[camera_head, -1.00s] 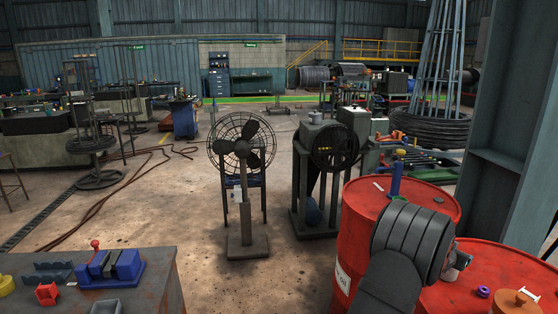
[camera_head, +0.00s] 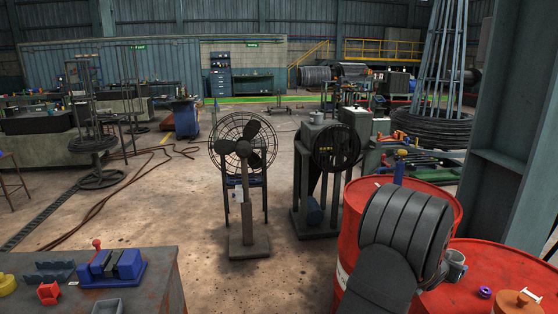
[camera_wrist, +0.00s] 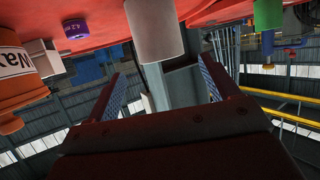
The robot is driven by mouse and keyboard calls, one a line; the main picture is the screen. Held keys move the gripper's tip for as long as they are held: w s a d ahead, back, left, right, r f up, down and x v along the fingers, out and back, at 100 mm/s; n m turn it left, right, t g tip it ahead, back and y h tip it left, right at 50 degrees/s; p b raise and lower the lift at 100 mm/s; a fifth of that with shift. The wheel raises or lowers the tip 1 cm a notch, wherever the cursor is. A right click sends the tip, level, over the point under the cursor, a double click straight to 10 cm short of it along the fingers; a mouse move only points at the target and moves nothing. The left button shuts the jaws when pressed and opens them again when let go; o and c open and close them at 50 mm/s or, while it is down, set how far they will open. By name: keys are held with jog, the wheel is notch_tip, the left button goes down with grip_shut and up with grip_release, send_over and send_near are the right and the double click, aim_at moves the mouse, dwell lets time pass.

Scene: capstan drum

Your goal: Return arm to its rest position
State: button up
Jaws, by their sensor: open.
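My arm's dark, ribbed link shows in the head view at the lower right, in front of two red drums, the rear one (camera_head: 352,215) and the front one (camera_head: 510,262). It hides my gripper there. In the wrist view my gripper (camera_wrist: 160,82) is open, with blue pads on the inner faces of its two fingers. Nothing is between the fingers. A pale grey cylinder (camera_wrist: 153,32) stands on a red drum top beyond the fingertips, apart from them. The wrist picture is upside down. In the head view a grey cup (camera_head: 456,264) shows beside the ribbed link.
On the front drum are a purple ring (camera_head: 485,292), a white spool (camera_head: 519,295) and an orange tub (camera_head: 515,303). A blue post (camera_head: 400,169) shows behind my arm.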

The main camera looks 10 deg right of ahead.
aim_at(455, 258)
jog(key=v, duration=0.5)
jog(key=x, duration=1.3)
jog(key=shift+f, duration=0.15)
jog(key=shift+s+d+r, duration=0.55)
jog(key=shift+s+r, duration=5.1)
jog(key=shift+s, duration=0.15)
jog(key=w+a+f+n+t+y, duration=0.1)
jog(key=w+a+n+t+y, duration=0.2)
jog(key=w+a, duration=1.5)
jog(key=shift+w+a+f+n+t+y, duration=0.25)
jog(key=shift+w+n, duration=0.25)
jog(key=shift+w, duration=0.85)
jog(key=shift+o, duration=0.2)
jog(key=shift+r, duration=0.1)
jog(key=o, duration=0.4)
